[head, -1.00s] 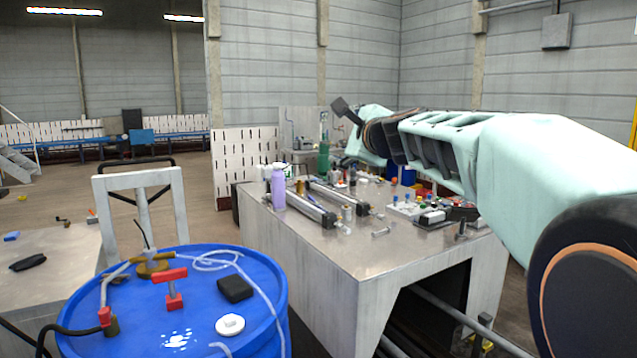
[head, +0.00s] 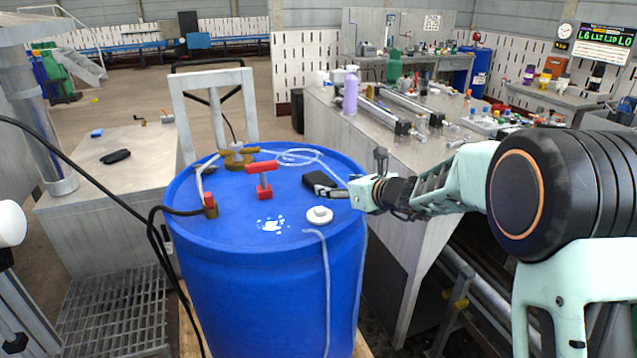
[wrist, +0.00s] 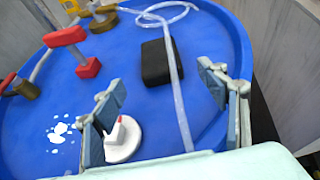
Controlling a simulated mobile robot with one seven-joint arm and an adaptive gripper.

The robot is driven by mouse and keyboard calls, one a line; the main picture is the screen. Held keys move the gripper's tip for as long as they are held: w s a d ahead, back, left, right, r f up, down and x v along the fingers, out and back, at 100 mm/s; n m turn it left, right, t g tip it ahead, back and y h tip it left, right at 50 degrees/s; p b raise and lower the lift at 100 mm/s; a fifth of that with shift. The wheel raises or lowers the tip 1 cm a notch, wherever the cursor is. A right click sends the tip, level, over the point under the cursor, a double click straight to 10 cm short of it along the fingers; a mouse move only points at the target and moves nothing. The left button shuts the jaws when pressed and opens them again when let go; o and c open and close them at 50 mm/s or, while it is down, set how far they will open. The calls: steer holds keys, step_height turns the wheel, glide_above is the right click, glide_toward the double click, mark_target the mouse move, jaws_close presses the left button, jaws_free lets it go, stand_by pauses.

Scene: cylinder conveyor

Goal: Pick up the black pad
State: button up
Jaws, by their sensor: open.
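The black pad (head: 317,181) lies on the blue drum lid, towards its right side. In the wrist view the black pad (wrist: 157,62) is a dark block with a clear tube lying along its right part. My gripper (head: 326,190) is at the right rim of the drum, close to the pad in the head view. In the wrist view my gripper (wrist: 170,105) is open and empty, its two fingers apart. The pad is beyond the fingertips, roughly in line with the gap between them.
The blue drum (head: 270,270) also bears a white round cap (head: 320,215), a red T-handle valve (head: 263,178), brass fittings (head: 236,157) and a clear tube (head: 300,157). The cap lies beside the left finger in the wrist view. A metal workbench (head: 400,150) stands behind on the right.

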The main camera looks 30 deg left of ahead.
mark_target(326, 184)
steer(key=shift+p+x, duration=0.75)
steer(key=shift+x, duration=2.9)
steer(key=shift+f, duration=0.2)
steer(key=c, duration=1)
steer(key=shift+r, duration=0.1)
